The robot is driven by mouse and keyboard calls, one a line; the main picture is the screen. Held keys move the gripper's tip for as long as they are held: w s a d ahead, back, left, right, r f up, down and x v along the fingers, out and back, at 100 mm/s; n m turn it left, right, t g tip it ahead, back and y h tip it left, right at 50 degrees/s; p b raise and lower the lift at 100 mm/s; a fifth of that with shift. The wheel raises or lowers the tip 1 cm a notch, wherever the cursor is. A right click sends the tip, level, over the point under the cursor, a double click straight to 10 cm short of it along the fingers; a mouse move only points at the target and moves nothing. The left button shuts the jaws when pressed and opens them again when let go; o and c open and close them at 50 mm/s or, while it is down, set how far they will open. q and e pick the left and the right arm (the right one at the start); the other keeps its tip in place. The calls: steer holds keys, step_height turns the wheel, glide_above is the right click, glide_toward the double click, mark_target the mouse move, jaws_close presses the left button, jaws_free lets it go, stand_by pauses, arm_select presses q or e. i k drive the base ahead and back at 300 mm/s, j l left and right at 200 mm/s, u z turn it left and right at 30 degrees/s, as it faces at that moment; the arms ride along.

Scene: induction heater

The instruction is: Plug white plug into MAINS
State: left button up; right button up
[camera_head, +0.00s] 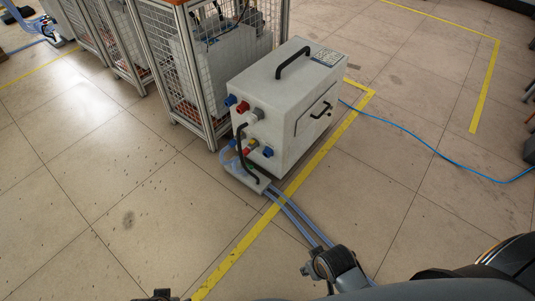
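A white box-shaped unit (290,115), the heater by its look, stands on the floor with black handles on its top and side. Its front-left face carries blue (230,100), red (242,107) and grey (257,114) round connectors, with more blue and yellow ones lower down. A black cable (240,145) hangs down this face. I cannot tell which part is the white plug, and no MAINS label is readable. What looks like my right gripper (314,268) is at the bottom centre, apart from the unit. Only a dark tip, probably my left gripper (156,296), shows at the bottom edge.
A small pale plate (246,179) lies before the unit, with bluish hoses (300,222) running toward me. Wire-mesh cages (185,75) stand behind and left. A blue cable (440,152) crosses the floor at right. The left floor is clear.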

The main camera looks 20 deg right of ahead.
mark_target(252, 119)
steer(key=k+j, duration=0.1)
steer(key=k, duration=0.25)
steer(key=i+j, duration=0.65)
steer(key=i+j+z, duration=0.15)
steer(key=i+j, duration=0.45)
steer(key=j, duration=0.15)
